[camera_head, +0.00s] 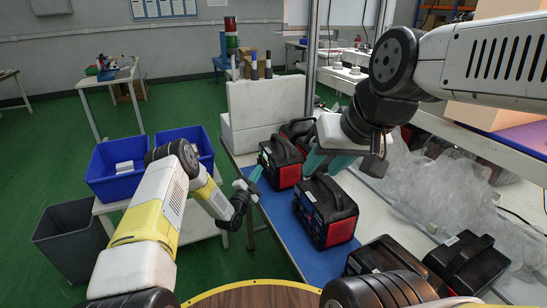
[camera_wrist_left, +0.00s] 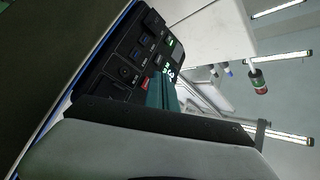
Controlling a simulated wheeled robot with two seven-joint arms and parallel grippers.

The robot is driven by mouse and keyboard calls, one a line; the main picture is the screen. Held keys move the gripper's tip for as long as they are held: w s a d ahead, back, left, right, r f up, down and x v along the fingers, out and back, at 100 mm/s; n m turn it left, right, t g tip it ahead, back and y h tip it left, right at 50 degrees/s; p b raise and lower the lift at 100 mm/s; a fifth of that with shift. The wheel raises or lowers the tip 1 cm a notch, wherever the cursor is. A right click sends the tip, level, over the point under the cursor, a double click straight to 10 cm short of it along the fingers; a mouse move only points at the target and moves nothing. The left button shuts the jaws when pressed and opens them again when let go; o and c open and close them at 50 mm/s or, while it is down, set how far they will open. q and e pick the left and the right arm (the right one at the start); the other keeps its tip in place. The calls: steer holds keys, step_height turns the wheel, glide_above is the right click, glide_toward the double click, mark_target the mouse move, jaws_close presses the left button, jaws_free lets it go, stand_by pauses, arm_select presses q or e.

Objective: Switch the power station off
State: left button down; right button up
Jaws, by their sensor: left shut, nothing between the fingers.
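A black power station with red sides (camera_head: 283,172) stands on the blue mat. In the left wrist view its front panel (camera_wrist_left: 128,65) shows several ports, switches, a red button and a lit green display. My left gripper (camera_head: 256,174) is shut and empty, just left of that panel; in the left wrist view its teal fingertips (camera_wrist_left: 162,92) are close in front of the panel's lower part. Whether they touch it I cannot tell. My right gripper (camera_head: 326,161) appears open, above and between this station and a second, nearer power station (camera_head: 337,228).
More black power stations (camera_head: 466,262) stand front right, and another (camera_head: 297,128) stands behind. Crumpled clear plastic (camera_head: 425,190) covers the bench to the right. Blue bins (camera_head: 115,180) and a grey bin (camera_head: 70,240) are at left. White boxes (camera_head: 265,105) stand behind.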

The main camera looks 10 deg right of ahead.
arm_select(q)
steer(key=shift+d, duration=0.1)
steer(key=shift+w+d, duration=0.15)
steer(key=shift+d, duration=0.2)
steer(key=shift+w+d, duration=0.1)
steer(key=shift+d, duration=0.25)
stand_by(0.8)
steer(key=shift+a, duration=0.1)
steer(key=shift+s+a, duration=0.25)
steer(key=shift+a, duration=0.45)
steer(key=shift+a, duration=0.1)
steer(key=a, duration=0.1)
steer(key=s+a, duration=0.1)
steer(key=a, duration=0.3)
steer(key=shift+s+a, duration=0.25)
steer(key=shift+s, duration=0.15)
